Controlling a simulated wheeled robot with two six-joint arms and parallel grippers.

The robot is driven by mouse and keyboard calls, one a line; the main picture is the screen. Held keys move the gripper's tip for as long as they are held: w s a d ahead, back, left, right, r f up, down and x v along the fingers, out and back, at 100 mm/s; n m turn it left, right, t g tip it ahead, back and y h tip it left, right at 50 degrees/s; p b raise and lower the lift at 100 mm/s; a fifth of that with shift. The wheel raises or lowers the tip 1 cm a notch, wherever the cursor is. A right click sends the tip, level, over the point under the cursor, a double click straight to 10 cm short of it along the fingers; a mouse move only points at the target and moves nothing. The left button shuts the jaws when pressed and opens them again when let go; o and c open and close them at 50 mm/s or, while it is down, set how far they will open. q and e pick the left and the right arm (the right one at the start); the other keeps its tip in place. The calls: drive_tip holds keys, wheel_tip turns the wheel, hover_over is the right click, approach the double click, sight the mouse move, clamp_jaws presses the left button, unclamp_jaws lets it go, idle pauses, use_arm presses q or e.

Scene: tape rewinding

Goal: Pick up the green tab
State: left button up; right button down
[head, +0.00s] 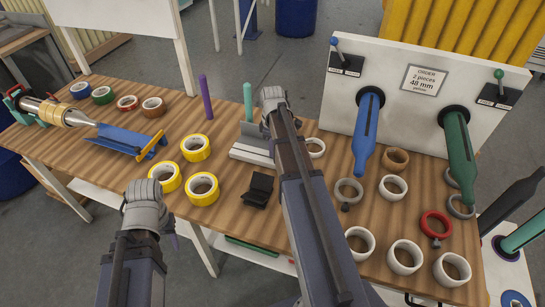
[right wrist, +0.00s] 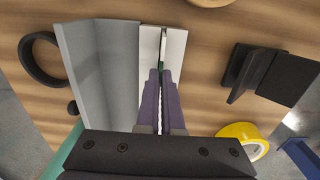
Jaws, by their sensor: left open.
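The green tab (right wrist: 161,66) shows as a small sliver of green in the right wrist view, at the slot of a white block (right wrist: 176,45). My right gripper (right wrist: 161,72) has its two purple fingers close together, with the tab between their tips; only a thin line of gap shows. In the head view my right gripper (head: 273,97) is over the grey-white holder (head: 250,150), and the tab is hidden there. My left gripper (head: 148,191) hangs at the table's front edge, left of the yellow tapes; its fingers are mostly hidden behind the wrist, and nothing shows held.
Yellow tape rolls (head: 203,188) lie left of the holder, and a black stand (head: 258,190) is in front of it. A purple post (head: 206,97) and a teal post (head: 248,101) rise behind. White rings (head: 404,257) and a board with blue and green spindles (head: 458,140) are at right.

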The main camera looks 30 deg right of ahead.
drive_tip(key=shift+r, duration=0.1)
idle(0.6)
wheel_tip(320, 180, up, 10)
drive_tip(key=p, duration=1)
drive_tip(key=shift+a, duration=0.1)
